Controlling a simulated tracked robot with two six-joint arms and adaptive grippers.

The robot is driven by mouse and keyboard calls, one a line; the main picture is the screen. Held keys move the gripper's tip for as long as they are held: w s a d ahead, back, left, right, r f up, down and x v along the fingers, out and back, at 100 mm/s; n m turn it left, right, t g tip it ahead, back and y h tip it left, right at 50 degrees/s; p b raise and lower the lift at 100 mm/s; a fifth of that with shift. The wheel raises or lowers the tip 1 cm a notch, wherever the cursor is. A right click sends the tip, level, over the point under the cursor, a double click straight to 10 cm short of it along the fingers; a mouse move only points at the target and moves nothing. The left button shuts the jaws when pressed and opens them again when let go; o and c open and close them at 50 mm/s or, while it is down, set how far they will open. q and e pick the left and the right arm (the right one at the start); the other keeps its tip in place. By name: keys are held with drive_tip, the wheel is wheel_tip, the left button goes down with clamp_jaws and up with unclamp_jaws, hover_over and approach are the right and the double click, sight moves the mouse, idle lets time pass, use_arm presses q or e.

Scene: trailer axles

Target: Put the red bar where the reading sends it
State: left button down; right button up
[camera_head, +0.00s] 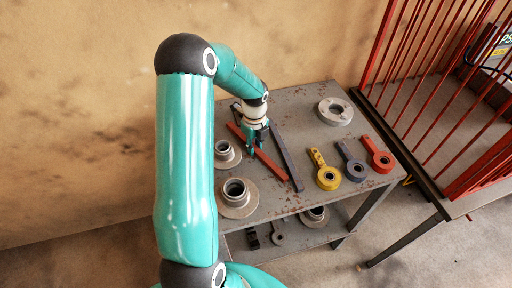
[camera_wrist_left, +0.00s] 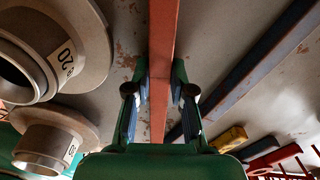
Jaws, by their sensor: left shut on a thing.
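The red bar (camera_head: 270,166) lies at a slant over the grey metal table, between two flanged hubs and a dark bar. My left gripper (camera_head: 254,142) points down and is shut on the red bar near its middle. In the left wrist view the red bar (camera_wrist_left: 163,40) runs between the two fingers of the left gripper (camera_wrist_left: 159,92). I cannot tell whether the bar touches the table. The hubs (camera_wrist_left: 85,30) (camera_wrist_left: 48,140) carry white labels; the nearer one seems to end in "20", the other is unclear. My right gripper is not in view.
A dark bar (camera_head: 287,158) lies close beside the red bar. Yellow (camera_head: 327,177), grey-blue (camera_head: 353,168) and red (camera_head: 380,160) eye pieces lie at right, a grey ring (camera_head: 335,111) behind. A lower shelf holds more parts. A red-barred trailer (camera_head: 440,100) stands at right.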

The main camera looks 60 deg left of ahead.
use_arm(q)
drive_tip(key=c, duration=1)
unclamp_jaws()
wheel_tip(320, 180, up, 12)
drive_tip(key=shift+b, duration=0.35)
drive_tip(key=shift+w, duration=0.1)
